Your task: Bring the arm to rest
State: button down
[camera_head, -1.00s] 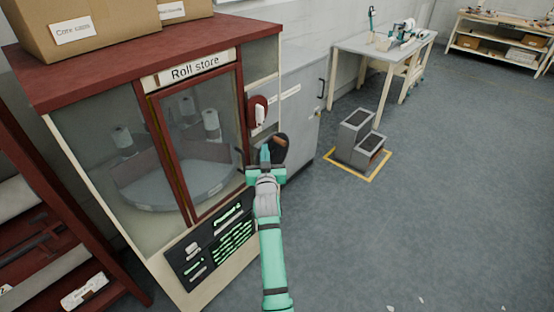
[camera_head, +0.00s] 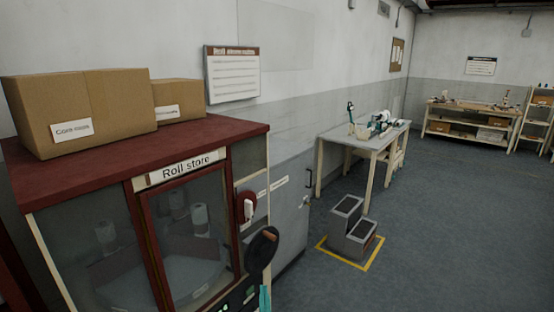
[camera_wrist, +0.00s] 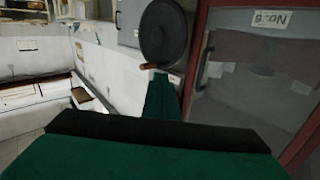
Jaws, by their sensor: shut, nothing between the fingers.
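My gripper (camera_head: 265,296) shows only as a teal tip at the bottom edge of the head view, just below a dark round wheel (camera_head: 259,254) with a brown knob. In the wrist view my gripper (camera_wrist: 160,88) is shut and empty. Its tip points toward the same wheel (camera_wrist: 165,30), just under the brown knob. I cannot tell for certain whether it touches the wheel. The rest of my arm is out of the head view.
The roll store cabinet (camera_head: 196,158) with a red top stands at the left, with cardboard boxes (camera_head: 100,105) on it. A grey step stool (camera_head: 350,225) stands inside a yellow floor outline. A workbench (camera_head: 345,138) is behind it. The floor at the right (camera_head: 440,230) is clear.

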jog(key=s+f+h, duration=0.1)
jog(key=s+f, duration=0.3)
jog(key=s, duration=0.6)
jog(key=s+f+m+g, duration=0.1)
jog(key=s+f, duration=0.3)
jog(key=s, duration=0.5)
jog(key=s+f+h, duration=0.1)
jog(key=s+f, duration=0.2)
jog(key=s, duration=0.7)
jog(key=s+d+r, duration=0.1)
jog(key=s+r, duration=0.1)
jog(key=s, duration=0.6)
jog(key=s+d+r+g, duration=0.1)
jog(key=s+d+r, duration=0.1)
jog(key=s, duration=0.6)
jog(key=s+d+r, duration=0.1)
jog(key=s+r, duration=0.2)
jog(key=s, duration=0.5)
jog(key=shift+s+d+r+n, duration=0.15)
jog(key=shift+s+r+n, duration=0.15)
jog(key=shift+r, duration=0.05)
